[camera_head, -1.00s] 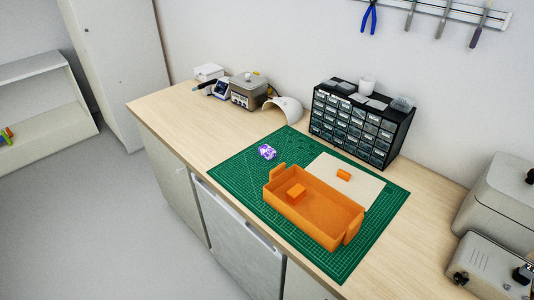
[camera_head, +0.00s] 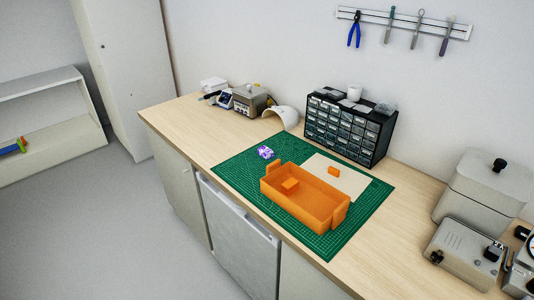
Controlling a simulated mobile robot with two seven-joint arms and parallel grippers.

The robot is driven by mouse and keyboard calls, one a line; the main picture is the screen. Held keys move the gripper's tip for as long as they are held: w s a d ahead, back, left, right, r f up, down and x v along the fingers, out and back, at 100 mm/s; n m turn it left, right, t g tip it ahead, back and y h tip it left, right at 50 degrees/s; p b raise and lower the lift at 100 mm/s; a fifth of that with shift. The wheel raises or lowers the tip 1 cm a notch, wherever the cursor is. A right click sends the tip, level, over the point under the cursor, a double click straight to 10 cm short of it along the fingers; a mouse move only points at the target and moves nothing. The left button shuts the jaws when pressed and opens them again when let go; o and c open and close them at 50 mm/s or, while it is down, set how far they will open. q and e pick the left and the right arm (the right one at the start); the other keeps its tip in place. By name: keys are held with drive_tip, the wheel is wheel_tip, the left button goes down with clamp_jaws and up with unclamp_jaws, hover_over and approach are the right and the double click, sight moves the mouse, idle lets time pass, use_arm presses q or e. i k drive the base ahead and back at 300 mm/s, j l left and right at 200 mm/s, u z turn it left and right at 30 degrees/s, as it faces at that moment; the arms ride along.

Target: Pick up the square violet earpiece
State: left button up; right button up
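A small violet and white piece (camera_head: 265,152), which looks like the violet earpiece, lies on the green cutting mat (camera_head: 236,168) near its far left corner. It is too small to tell its exact shape. It is apart from the orange tray, to the tray's upper left. Neither of my grippers shows in the head view.
A pale sheet (camera_head: 350,182) carries a small orange piece (camera_head: 334,171). A black drawer cabinet (camera_head: 345,130) stands behind. Grey machines (camera_head: 484,190) stand at right.

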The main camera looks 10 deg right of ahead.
sight(265, 152)
drive_tip(key=i+j+z, duration=0.3)
drive_tip(key=i+j, duration=0.45)
drive_tip(key=j, duration=0.1)
